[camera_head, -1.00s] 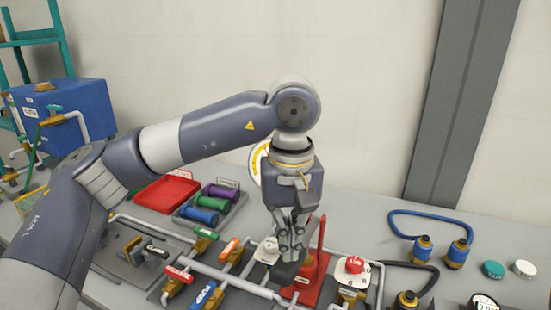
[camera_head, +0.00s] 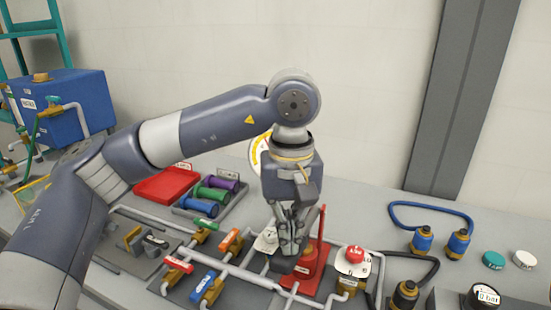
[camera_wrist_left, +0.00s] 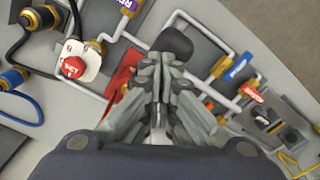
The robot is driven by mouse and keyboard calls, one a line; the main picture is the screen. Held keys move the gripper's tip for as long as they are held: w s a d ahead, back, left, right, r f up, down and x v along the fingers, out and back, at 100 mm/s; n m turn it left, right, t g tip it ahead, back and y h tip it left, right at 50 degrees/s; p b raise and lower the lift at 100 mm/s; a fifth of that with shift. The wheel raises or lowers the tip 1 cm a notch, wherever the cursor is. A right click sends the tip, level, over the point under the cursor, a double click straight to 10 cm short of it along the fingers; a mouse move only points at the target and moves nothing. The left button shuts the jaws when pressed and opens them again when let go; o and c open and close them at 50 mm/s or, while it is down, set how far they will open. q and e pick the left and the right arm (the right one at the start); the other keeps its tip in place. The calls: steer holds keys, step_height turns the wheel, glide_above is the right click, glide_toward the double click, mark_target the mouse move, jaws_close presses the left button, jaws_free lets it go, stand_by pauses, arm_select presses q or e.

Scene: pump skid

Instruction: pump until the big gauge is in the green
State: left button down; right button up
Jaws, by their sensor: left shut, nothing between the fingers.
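The red pump (camera_head: 318,262) stands on the bench in front of me, partly behind my left gripper (camera_head: 289,250). Its black handle end (camera_head: 283,265) is just below the fingertips; in the left wrist view the black end (camera_wrist_left: 172,40) shows just beyond the fingertips. My left gripper (camera_wrist_left: 158,90) is shut with nothing between its fingers. I cannot tell whether the fingers touch the handle. The big gauge (camera_head: 256,153) is behind my left wrist; only a white rim and a yellow arc show. Its needle and green band are hidden. My right gripper is not in view.
Pipes with a red valve handle (camera_head: 178,264) and a blue valve handle (camera_head: 203,281) lie left of the pump. A red mushroom button (camera_head: 355,255) is close on its right. Hose couplings (camera_head: 457,243) stand farther right. A red tray (camera_head: 165,187) lies at back left.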

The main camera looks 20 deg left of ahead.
arm_select(q)
steer(key=shift+f+b, duration=2.3)
steer(key=shift+f, duration=0.85)
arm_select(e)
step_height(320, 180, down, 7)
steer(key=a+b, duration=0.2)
arm_select(q)
step_height(320, 180, up, 3)
steer(key=p, duration=0.3)
steer(key=shift+p, duration=0.4)
step_height(320, 180, up, 4)
steer(key=p, duration=0.3)
steer(key=shift+r, duration=0.4)
steer(key=shift+f, duration=0.1)
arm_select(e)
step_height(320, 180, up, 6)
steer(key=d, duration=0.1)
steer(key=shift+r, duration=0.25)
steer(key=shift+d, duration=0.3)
